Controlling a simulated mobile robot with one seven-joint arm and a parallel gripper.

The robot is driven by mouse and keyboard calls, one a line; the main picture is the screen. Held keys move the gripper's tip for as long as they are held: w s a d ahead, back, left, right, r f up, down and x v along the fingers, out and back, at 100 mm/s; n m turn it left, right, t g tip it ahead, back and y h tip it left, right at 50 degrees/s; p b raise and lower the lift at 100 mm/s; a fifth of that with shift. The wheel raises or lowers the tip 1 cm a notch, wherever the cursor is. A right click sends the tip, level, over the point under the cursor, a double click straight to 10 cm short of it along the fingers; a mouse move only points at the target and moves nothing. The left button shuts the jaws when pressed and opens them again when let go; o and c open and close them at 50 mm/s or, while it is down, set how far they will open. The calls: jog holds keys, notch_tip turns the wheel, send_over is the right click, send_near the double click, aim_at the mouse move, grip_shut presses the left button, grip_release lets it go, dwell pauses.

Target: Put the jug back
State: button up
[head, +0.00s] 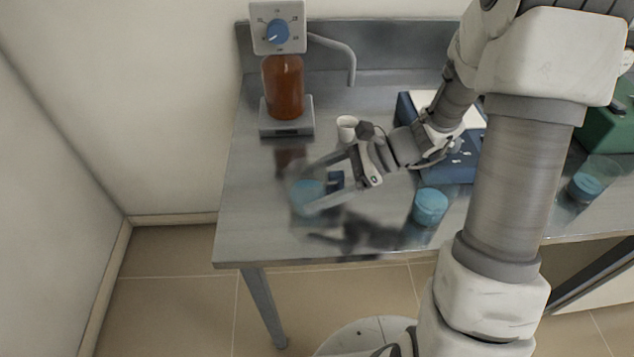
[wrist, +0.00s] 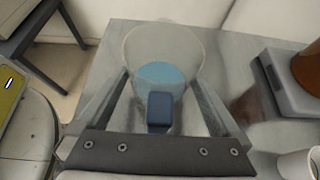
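The jug (head: 308,196) is a clear vessel with blue contents and a dark blue handle. It is at the left front of the steel table in the head view. The wrist view shows the jug (wrist: 162,62) upright between my fingers, its handle toward my palm. My gripper (head: 303,191) comes from the right, with one finger along each side of the jug. The fingers look closed against its walls. It also shows in the wrist view (wrist: 161,88). I cannot tell whether the jug's base touches the table.
A brown bottle (head: 284,88) stands on a grey scale (head: 287,118) at the back left, beside a small white cup (head: 347,128). Another vessel with blue contents (head: 430,206) stands right of the jug. A blue device (head: 462,160) is behind it. The table's left front corner is clear.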

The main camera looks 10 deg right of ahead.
jog(key=shift+r, duration=0.1)
jog(key=shift+d+r, duration=0.2)
jog(key=shift+r, duration=0.05)
jog(key=p+v, duration=0.2)
jog(key=v, duration=0.9)
jog(key=s+r+n+t+h, duration=0.5)
jog(key=s+r+n+h, duration=0.75)
jog(key=n, duration=0.55)
notch_tip(320, 180, up, 7)
jog(key=p, duration=0.7)
jog(key=shift+a, duration=0.25)
